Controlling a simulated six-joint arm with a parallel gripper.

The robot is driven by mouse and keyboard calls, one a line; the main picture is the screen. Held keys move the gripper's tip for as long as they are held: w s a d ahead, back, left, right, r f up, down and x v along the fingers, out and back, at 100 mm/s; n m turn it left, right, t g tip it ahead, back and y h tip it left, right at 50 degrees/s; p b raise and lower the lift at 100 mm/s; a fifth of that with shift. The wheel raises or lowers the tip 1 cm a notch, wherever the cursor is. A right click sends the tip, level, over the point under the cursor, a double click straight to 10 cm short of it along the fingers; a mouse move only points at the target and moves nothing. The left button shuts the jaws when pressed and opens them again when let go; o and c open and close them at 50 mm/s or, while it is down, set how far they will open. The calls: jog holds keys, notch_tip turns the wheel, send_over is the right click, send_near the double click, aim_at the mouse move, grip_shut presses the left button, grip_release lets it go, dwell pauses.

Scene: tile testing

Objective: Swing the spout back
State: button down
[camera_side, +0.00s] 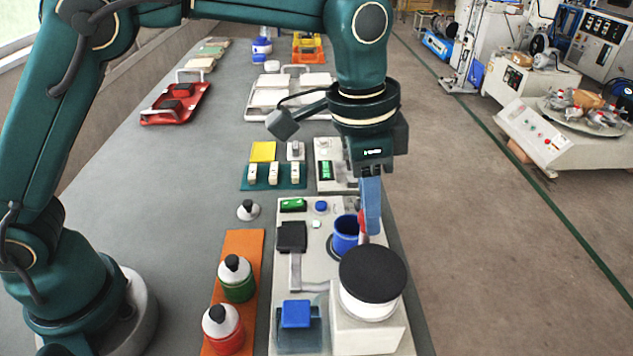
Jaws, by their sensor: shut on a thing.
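My gripper (366,222) points down over the pale test station (320,245), behind the white drum. Its blue fingers are shut on a small red part (362,224), of which only a sliver shows. This may be the spout; its shape and where it joins are hidden by the fingers and the drum. A blue cup (345,235) stands just left of the fingertips. The white drum (362,304) with a black top (373,272) stands on a white block in front of the gripper.
On the station are a black box (291,237), a grey bracket (296,272) and a blue block (296,313). An orange strip (245,247) at the left holds a green-banded bottle (236,279) and a red bottle (223,328). The grey table (180,215) is clear further left.

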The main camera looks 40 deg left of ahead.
jog(key=shift+w+d, duration=0.2)
jog(key=shift+d, duration=0.65)
jog(key=shift+d, duration=1.15)
